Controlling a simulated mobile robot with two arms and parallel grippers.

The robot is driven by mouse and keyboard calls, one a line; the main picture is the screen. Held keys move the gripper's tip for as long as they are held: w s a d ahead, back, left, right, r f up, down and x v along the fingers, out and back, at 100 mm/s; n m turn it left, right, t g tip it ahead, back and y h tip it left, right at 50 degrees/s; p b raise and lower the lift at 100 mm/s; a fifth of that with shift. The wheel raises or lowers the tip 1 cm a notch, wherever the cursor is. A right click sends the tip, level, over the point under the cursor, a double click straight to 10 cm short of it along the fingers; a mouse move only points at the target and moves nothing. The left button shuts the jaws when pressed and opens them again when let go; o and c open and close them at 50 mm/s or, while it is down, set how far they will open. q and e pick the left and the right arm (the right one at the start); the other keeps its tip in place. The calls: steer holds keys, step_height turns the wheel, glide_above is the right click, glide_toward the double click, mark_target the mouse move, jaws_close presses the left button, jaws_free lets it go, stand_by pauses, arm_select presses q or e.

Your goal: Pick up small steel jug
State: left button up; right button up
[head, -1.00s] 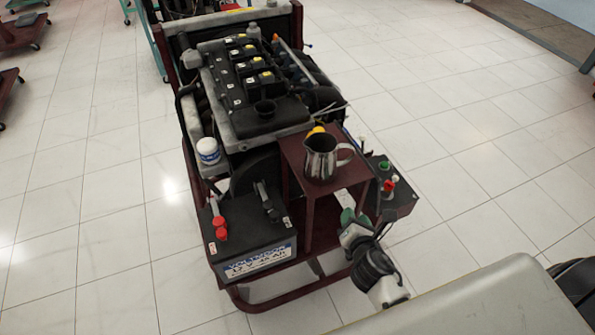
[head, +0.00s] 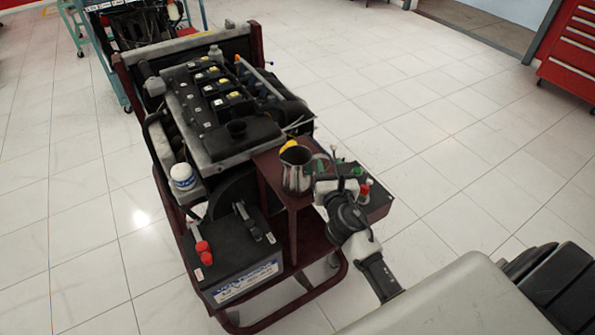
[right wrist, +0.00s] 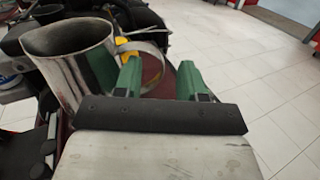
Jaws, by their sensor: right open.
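The small steel jug (head: 296,170) stands upright on the dark red stand of the engine trainer, its open mouth up. In the right wrist view the jug (right wrist: 70,65) is at the upper left, with its curved handle (right wrist: 150,60) reaching right towards my fingers. My right gripper (head: 322,172) is just right of the jug, on the handle side, and partly covers the handle in the head view. Its green fingers (right wrist: 160,82) are apart. The handle lies close to the left finger, and I cannot tell whether they touch. My left gripper is not in view.
The engine (head: 215,105) stands behind and left of the jug. A black battery (head: 230,245) sits low in front, and a white-capped container (head: 183,176) is at the left. A control box (head: 378,200) is beyond my right gripper. A red tool cabinet (head: 580,45) stands far right.

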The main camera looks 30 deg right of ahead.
steer(key=shift+x, duration=1.2)
steer(key=shift+s+a, duration=0.1)
jaws_close()
steer(key=shift+r, duration=0.15)
